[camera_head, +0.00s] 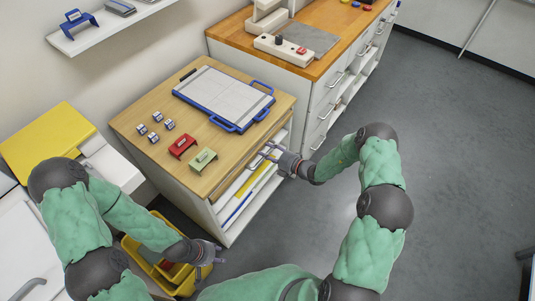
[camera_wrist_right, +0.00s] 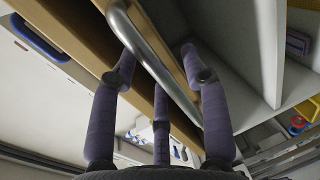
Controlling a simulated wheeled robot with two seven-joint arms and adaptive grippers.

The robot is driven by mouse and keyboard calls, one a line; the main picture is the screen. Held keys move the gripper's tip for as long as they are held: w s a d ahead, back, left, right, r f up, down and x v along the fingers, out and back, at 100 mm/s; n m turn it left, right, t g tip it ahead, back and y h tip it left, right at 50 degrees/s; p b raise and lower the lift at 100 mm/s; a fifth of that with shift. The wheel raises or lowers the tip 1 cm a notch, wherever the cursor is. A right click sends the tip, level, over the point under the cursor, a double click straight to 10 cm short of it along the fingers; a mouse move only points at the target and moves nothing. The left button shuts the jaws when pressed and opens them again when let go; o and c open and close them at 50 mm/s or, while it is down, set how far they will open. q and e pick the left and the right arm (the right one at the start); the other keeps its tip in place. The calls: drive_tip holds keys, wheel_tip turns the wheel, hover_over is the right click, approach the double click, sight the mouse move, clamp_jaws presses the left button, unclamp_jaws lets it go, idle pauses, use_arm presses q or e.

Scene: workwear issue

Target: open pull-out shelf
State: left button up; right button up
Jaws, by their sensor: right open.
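The wooden-topped cabinet (camera_head: 150,95) has an open front with several levels. In the right wrist view, a curved metal bar handle (camera_wrist_right: 150,62) is fixed to a wooden front panel (camera_wrist_right: 163,30), which looks like the pull-out shelf's front. My right gripper (camera_head: 268,153) is at the upper part of the cabinet front. In its wrist view, the right gripper (camera_wrist_right: 157,62) has its fingers spread on both sides of the handle, not closed on it; contact cannot be told. My left gripper (camera_head: 219,256) hangs low over the yellow bin, seemingly empty; its fingers are too small to judge.
On the cabinet top lie a blue-framed board (camera_head: 222,97), a red block (camera_head: 182,146), a green block (camera_head: 204,160) and several small metallic pieces (camera_head: 156,117). Floor to the right (camera_head: 450,150) is clear.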

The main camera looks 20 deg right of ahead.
drive_tip(key=shift+w, duration=0.1)
clamp_jaws()
drive_tip(key=f+p+v, duration=0.2)
drive_tip(key=f+v, duration=0.2)
drive_tip(key=v, duration=1.5)
drive_tip(key=s+f+p+v, duration=0.1)
drive_tip(key=f+v, duration=0.3)
drive_tip(key=v, duration=1.5)
drive_tip(key=shift+s+d+p, duration=0.3)
drive_tip(key=shift+d+p, duration=0.05)
drive_tip(key=shift+p, duration=0.35)
drive_tip(key=shift+f, duration=0.1)
